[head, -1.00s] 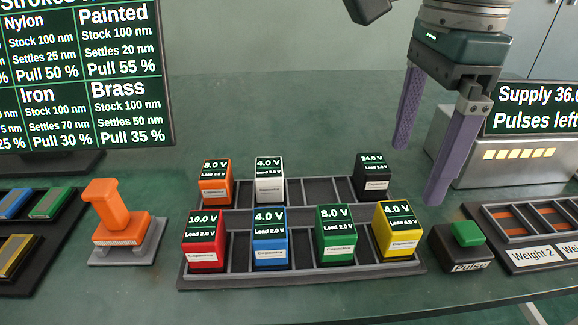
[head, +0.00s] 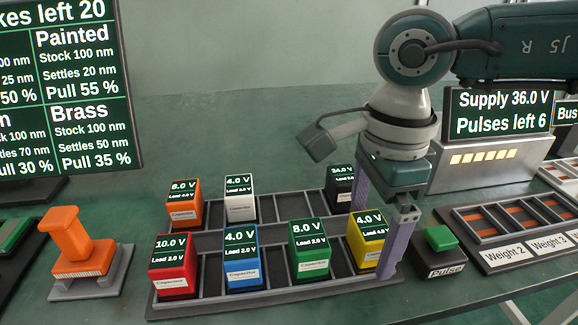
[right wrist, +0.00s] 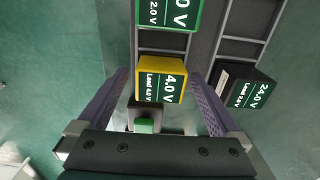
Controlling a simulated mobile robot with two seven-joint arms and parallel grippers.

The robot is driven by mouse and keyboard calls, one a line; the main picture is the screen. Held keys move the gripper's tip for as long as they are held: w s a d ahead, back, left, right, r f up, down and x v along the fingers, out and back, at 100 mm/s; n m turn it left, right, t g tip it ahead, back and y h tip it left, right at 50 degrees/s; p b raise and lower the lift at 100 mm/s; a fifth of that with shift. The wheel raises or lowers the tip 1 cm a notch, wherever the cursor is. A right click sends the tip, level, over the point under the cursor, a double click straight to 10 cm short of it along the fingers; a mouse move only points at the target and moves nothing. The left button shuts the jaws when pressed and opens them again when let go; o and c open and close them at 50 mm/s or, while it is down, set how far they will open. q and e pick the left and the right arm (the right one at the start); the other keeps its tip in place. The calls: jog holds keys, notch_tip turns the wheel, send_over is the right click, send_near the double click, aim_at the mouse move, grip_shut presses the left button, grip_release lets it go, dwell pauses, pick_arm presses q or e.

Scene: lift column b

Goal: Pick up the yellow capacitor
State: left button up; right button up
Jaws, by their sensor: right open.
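The yellow capacitor (head: 365,239) stands upright in the right end slot of the front row of the black rack (head: 240,297). Its label reads 4.0 V, Load 4.0 V. My right gripper (head: 384,232) is open and over the rack's right end, partly hiding the capacitor. In the right wrist view the yellow capacitor (right wrist: 160,80) lies between the two purple fingers of the right gripper (right wrist: 164,88), with gaps showing at the sides. My left gripper is not in view.
A green capacitor (head: 308,247) stands left of the yellow one, and a black capacitor (head: 340,187) stands behind. A Pulse button (head: 441,240) sits close to the right. Blue, red, orange and white capacitors fill other slots.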

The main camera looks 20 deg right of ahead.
jog(key=c, duration=1.6)
